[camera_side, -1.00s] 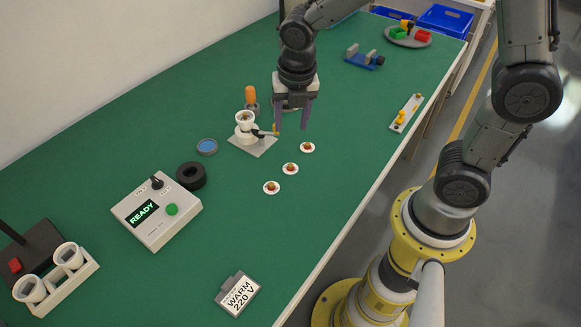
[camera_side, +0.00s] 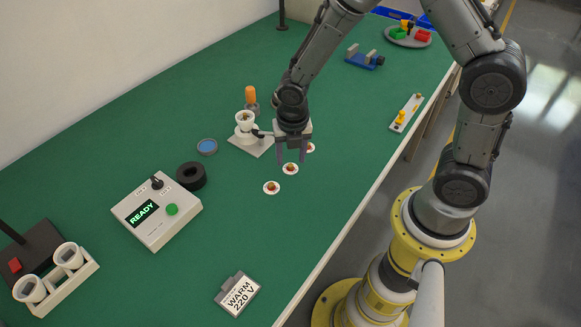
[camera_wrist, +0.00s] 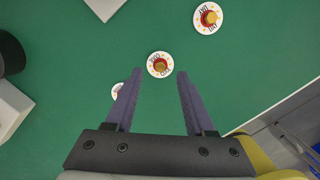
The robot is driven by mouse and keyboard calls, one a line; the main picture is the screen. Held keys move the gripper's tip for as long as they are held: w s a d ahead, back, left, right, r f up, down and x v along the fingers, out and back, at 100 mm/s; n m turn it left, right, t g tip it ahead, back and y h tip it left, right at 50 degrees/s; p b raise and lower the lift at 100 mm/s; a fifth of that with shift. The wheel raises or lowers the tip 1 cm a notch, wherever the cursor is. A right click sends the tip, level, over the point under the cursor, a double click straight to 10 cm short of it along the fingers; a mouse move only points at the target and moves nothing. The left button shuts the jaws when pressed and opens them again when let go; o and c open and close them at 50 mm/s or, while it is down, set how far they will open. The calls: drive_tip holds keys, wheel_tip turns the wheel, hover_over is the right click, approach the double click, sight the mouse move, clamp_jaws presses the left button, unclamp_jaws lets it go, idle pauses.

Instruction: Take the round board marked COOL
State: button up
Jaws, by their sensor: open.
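Three small round white boards with red centres lie in a slanting row on the green bench. The middle board (camera_side: 290,170) appears to read COOL in the wrist view (camera_wrist: 153,59), though the print is small and upside down. My gripper (camera_side: 292,161) is open above this board. In the wrist view, the board shows between the two fingertips (camera_wrist: 160,72), with nothing held. The right board (camera_wrist: 201,24) carries other lettering, perhaps DAY; it is partly behind my gripper in the side view. The left board (camera_wrist: 116,91) is mostly hidden by a finger; it shows whole in the side view (camera_side: 271,188).
A grey plate (camera_side: 262,149) with a white holder and lever stands just behind my gripper. A black ring (camera_side: 191,176), a blue-topped disc (camera_side: 207,147) and a READY box (camera_side: 180,225) are to the left. A WARM 220 V sign (camera_side: 238,294) lies in front. Bench between is clear.

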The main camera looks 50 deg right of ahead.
sight(291, 167)
drive_tip(key=shift+w+d+f, duration=0.1)
drive_tip(key=shift+f, duration=0.6)
drive_tip(key=shift+w+d+f, duration=0.1)
drive_tip(key=shift+f, duration=0.6)
drive_tip(key=shift+c, duration=0.2)
clamp_jaws()
